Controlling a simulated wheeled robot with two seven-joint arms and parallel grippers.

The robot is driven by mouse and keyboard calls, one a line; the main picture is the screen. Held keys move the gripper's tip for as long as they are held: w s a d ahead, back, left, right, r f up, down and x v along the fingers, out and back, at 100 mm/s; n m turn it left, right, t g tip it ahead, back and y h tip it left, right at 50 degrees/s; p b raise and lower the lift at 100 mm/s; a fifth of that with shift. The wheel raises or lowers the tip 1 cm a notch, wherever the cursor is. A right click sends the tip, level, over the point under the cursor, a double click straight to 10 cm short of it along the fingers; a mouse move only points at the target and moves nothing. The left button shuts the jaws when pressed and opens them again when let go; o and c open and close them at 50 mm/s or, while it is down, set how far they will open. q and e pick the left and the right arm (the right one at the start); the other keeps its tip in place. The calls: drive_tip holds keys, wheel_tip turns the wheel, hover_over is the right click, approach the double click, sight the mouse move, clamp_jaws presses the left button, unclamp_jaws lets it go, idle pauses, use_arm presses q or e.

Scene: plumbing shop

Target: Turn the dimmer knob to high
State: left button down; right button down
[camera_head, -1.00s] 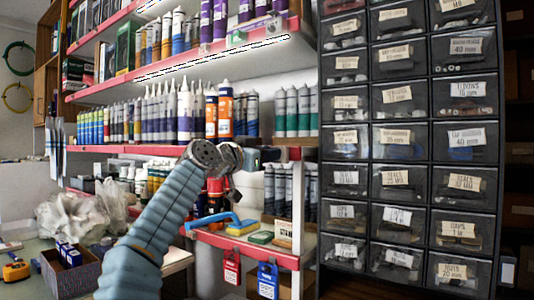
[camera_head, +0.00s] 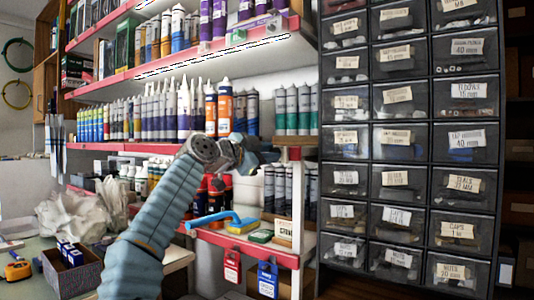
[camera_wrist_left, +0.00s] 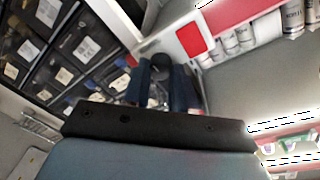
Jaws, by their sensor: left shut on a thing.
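My left gripper (camera_head: 255,152) is at the red shelf edge in the middle of the head view. In the left wrist view its two dark blue fingers (camera_wrist_left: 160,92) are closed on a dark rounded piece that I take to be the dimmer knob (camera_wrist_left: 163,62). The knob lies at the fingertips, beside the red and white shelf edge. In the head view the gripper and wrist hide the knob. No pointer or high mark on it can be read. My right gripper is in neither view.
Shelves with red edges (camera_head: 120,148) hold several tubes and cartridges around the gripper. A blue-handled tool (camera_head: 212,218) lies on the lower shelf. A dark drawer cabinet (camera_head: 405,135) stands close on the right. A cardboard box (camera_head: 85,278) sits at lower left.

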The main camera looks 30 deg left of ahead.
use_arm(q)
drive_tip(key=shift+f, duration=0.1)
drive_tip(key=c, duration=0.9)
unclamp_jaws()
drive_tip(key=s+a+b, duration=0.2)
drive_tip(key=s+b, duration=0.3)
drive_tip(key=s, duration=0.8)
drive_tip(key=shift+s+a+b, duration=0.2)
drive_tip(key=shift+a+b, duration=0.15)
